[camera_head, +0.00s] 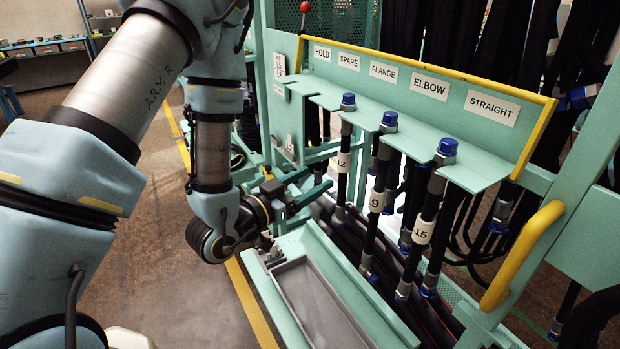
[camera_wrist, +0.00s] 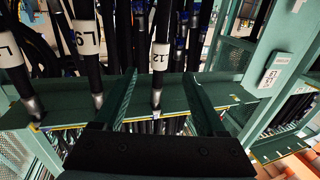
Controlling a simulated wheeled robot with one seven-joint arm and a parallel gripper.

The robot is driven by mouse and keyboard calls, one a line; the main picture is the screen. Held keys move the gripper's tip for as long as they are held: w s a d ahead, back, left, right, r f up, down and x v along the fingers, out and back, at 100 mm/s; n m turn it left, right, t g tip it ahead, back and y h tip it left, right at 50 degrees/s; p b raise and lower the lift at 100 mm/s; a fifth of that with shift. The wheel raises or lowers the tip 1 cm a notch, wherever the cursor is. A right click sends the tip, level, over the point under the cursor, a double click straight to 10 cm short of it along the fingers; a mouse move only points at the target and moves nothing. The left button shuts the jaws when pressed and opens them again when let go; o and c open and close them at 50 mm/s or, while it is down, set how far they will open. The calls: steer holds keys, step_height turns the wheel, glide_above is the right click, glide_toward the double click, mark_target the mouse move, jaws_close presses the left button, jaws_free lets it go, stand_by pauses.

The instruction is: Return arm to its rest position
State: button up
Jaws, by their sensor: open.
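My arm (camera_head: 212,150) reaches down on the left of the hose rack. My gripper (camera_head: 318,184) is open in front of the hose tagged 12 (camera_head: 342,185). In the wrist view, that hose (camera_wrist: 157,85) shows between the two green fingers of my gripper (camera_wrist: 163,82); it appears beyond them and not gripped. Hoses tagged 9 (camera_head: 371,225) and 15 (camera_head: 421,245) hang upright to its right, each with a blue cap on top. In the wrist view, the hose tagged 9 (camera_wrist: 87,40) is left of the left finger.
The green rack shelf (camera_head: 325,99) carries the labels HOLD, SPARE, FLANGE, ELBOW and STRAIGHT. A grey tray (camera_head: 312,300) lies below and in front of the hoses. A yellow handle (camera_head: 522,255) stands out at the right. Open floor (camera_head: 165,290) lies left of the rack.

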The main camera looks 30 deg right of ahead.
stand_by(0.4)
steer(key=w+a+f+n+t+y+b, duration=0.35)
steer(key=w+a+n+y, duration=0.25)
steer(key=w+a+y, duration=0.85)
steer(key=a+n+g+y, duration=0.15)
steer(key=a+n, duration=0.25)
steer(key=a, duration=1.2)
steer(key=s+a+r+n+g+y+b, duration=0.1)
steer(key=s+a+n+g, duration=0.3)
steer(key=s+a, duration=0.4)
steer(key=shift+s+r, duration=0.2)
steer(key=shift+r, duration=0.2)
